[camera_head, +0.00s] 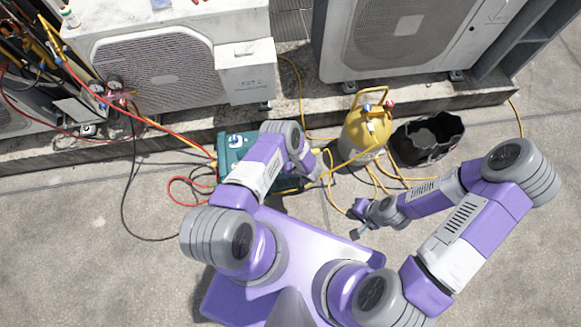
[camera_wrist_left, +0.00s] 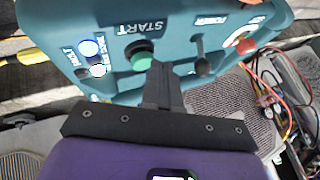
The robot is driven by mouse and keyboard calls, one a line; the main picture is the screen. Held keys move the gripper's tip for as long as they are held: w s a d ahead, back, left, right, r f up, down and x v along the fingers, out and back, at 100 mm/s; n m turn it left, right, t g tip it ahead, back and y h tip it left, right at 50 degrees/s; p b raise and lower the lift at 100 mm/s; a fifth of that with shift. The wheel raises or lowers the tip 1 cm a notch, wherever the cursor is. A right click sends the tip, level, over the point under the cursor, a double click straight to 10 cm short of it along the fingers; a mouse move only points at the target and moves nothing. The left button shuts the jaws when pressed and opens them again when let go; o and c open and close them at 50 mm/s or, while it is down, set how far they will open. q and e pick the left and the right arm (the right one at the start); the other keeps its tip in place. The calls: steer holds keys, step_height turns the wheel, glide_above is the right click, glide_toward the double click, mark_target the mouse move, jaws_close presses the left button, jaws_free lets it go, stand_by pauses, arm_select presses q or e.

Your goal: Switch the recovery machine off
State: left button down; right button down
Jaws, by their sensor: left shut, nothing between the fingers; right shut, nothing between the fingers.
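The recovery machine is a teal box (camera_head: 236,143) on the floor, partly covered by my left arm in the head view. In the left wrist view its teal panel (camera_wrist_left: 120,62) appears upside down, with a green button (camera_wrist_left: 141,57) by the word START, a black lever (camera_wrist_left: 202,63) and a red knob (camera_wrist_left: 246,46). My left gripper (camera_wrist_left: 158,68) is shut and empty, its tips just below the green button in the picture; I cannot tell whether they touch. In the head view the left gripper is hidden. My right gripper (camera_head: 357,227) is shut and empty over bare floor.
A yellow cylinder (camera_head: 366,130) and an open black bag (camera_head: 428,138) stand right of the machine. Yellow, red and black hoses lie around it. Condenser units (camera_head: 165,65) stand behind on a concrete ledge (camera_head: 330,100). The floor at far left is clear.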

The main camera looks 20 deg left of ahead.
arm_select(q)
steer(key=shift+x, duration=1.05)
steer(key=shift+s+a+r, duration=0.3)
steer(key=shift+a, duration=0.25)
steer(key=shift+s+a+r, duration=0.25)
steer(key=shift+a, duration=0.3)
steer(key=shift+s+a+r+p, duration=0.1)
steer(key=shift+s+a+p, duration=0.15)
steer(key=shift+a, duration=0.25)
steer(key=shift+w, duration=0.1)
